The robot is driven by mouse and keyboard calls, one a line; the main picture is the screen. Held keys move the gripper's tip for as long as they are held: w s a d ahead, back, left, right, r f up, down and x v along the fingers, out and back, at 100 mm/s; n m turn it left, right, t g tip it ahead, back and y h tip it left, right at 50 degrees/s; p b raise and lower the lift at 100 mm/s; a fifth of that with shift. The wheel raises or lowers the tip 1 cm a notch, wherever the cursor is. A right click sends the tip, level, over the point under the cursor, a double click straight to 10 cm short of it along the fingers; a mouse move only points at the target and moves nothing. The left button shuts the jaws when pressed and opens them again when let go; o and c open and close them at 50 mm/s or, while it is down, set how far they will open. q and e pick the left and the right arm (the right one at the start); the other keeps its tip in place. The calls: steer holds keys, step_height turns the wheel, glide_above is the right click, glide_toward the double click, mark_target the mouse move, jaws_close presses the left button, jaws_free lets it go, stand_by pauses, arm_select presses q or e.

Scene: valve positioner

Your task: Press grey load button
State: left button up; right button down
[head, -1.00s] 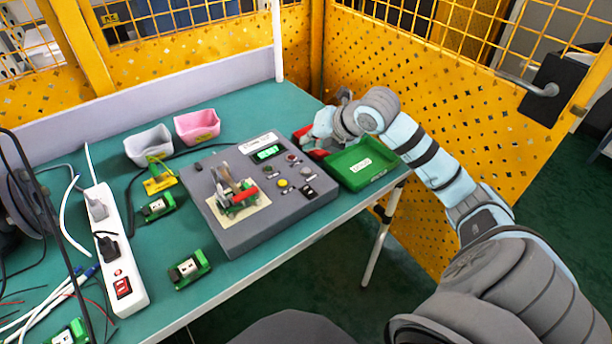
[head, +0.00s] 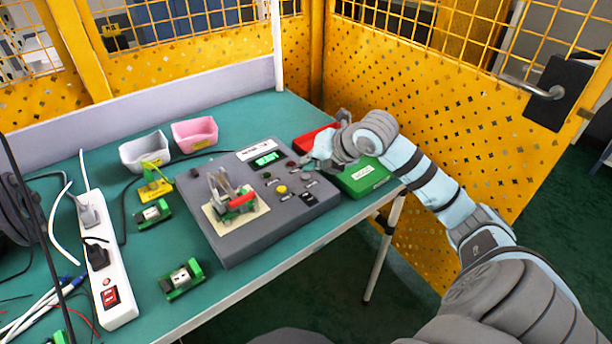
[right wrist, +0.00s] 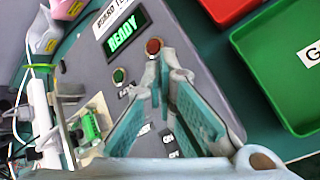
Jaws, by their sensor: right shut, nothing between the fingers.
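The grey control box (head: 228,245) lies on the green table, with a lit green display (head: 267,159) that reads READY in the right wrist view (right wrist: 124,34). Its panel has a red button (right wrist: 153,46), a green button (right wrist: 119,76) and a yellow button (head: 281,189). My right gripper (head: 308,164) is shut and empty over the right part of the panel, close to the red button. In the right wrist view its fingertips (right wrist: 158,68) cover part of the panel. I cannot make out the grey load button clearly; the fingers may hide it. My left gripper is out of view.
A green bin (head: 362,180) and a red bin (head: 314,138) stand right of the box, under and behind my right arm. A fixture with a clamp (head: 232,200) sits on the box's left part. Grey (head: 145,149) and pink (head: 194,134) bins stand behind.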

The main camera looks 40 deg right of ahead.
mark_target(309, 175)
stand_by(0.8)
steer(key=shift+f+b, duration=0.45)
steer(key=shift+f+b, duration=0.35)
steer(key=shift+f, duration=0.05)
stand_by(0.3)
steer(key=shift+r, duration=0.15)
steer(key=shift+r+p, duration=0.65)
steer(key=shift+r, duration=0.1)
step_height(309, 175, up, 5)
steer(key=p, duration=0.4)
stand_by(0.4)
